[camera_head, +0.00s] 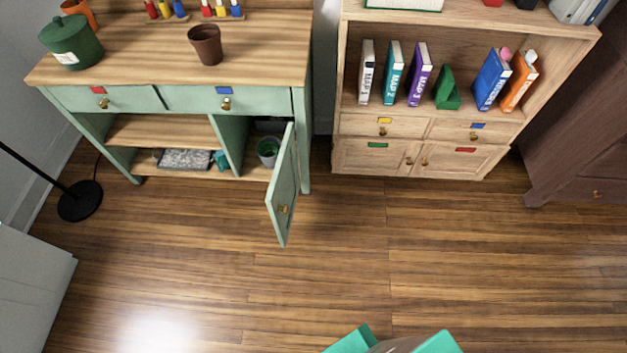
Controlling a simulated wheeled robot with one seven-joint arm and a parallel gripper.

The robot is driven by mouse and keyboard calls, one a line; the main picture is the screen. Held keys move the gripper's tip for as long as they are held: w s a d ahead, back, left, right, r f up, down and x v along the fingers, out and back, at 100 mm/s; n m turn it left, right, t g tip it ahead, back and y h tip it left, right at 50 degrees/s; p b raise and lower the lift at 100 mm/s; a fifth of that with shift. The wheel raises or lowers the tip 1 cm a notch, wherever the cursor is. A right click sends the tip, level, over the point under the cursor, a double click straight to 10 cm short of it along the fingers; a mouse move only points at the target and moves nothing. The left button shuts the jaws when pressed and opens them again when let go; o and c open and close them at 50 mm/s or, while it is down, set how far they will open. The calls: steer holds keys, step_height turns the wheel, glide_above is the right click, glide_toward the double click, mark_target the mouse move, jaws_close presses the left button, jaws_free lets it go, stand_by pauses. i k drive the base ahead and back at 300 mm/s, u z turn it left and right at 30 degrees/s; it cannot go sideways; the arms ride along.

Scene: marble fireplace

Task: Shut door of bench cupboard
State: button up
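The green bench (138,98) with a wooden top stands at the upper left. Its cupboard door (284,190) stands wide open, swung out toward me from the right side of the bench. A small brass knob (284,209) shows on the door. The cupboard opening behind it is exposed, with a grey-green pot (267,150) inside, partly beside the door's edge. Only teal and brownish parts of my own body show at the bottom edge, well apart from the door. My gripper's fingers cannot be made out.
A wooden bookcase (432,116) with books, drawers and shut lower doors stands right of the bench. A dark cabinet (590,150) is at the far right. A black lamp base (80,201) stands at left. The wooden floor (400,250) before the door is clear.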

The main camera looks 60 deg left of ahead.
mark_target(281, 199)
steer(key=i, duration=0.9)
steer(key=u, duration=2.9)
